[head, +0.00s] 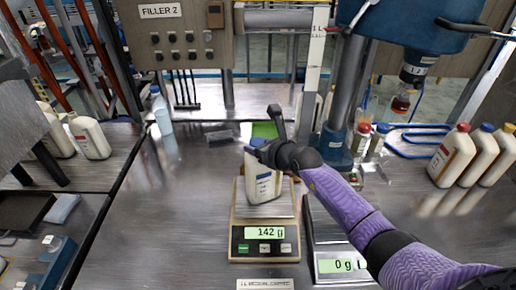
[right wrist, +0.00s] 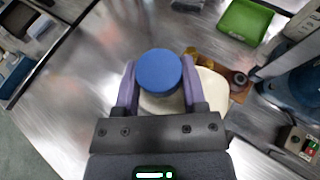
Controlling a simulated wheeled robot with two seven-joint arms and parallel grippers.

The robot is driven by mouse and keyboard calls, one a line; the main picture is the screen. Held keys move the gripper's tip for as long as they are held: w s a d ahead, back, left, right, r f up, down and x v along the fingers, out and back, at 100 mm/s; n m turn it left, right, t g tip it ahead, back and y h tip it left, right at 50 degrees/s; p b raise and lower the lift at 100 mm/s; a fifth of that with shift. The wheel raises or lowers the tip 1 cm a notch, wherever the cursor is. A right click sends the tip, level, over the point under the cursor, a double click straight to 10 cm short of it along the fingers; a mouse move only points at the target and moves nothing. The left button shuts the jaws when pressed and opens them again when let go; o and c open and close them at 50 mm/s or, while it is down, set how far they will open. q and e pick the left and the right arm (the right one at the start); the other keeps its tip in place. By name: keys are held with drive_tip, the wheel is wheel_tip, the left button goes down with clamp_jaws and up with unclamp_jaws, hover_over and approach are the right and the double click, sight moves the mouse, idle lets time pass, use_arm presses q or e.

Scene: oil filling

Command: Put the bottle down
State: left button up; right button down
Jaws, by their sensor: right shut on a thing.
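A white bottle (head: 262,183) with a blue and white label stands roughly upright at the pan of the left scale (head: 264,232), whose display reads 142 g. My right gripper (head: 262,150) is shut on the bottle near its top and hides its cap in the head view. In the right wrist view the blue cap (right wrist: 159,70) shows between the two purple fingers of the gripper (right wrist: 159,78). The bottle's base appears to touch the pan. My left gripper is out of view.
A second scale (head: 338,262) reading 0 g stands to the right, under my right arm. A green tray (head: 264,130) lies behind the bottle. Capped bottles (head: 453,155) stand at the right, and white bottles (head: 90,137) at the left. The steel table left of the scale is clear.

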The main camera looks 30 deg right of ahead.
drive_tip(key=shift+r, duration=0.15)
drive_tip(key=shift+c, duration=2.1)
unclamp_jaws()
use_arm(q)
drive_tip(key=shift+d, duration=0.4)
use_arm(e)
drive_tip(key=shift+o, duration=1.4)
use_arm(q)
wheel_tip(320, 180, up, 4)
drive_tip(key=p, duration=0.3)
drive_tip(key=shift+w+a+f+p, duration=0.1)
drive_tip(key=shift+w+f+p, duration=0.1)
drive_tip(key=shift+p, duration=0.1)
use_arm(e)
drive_tip(key=v, duration=1.2)
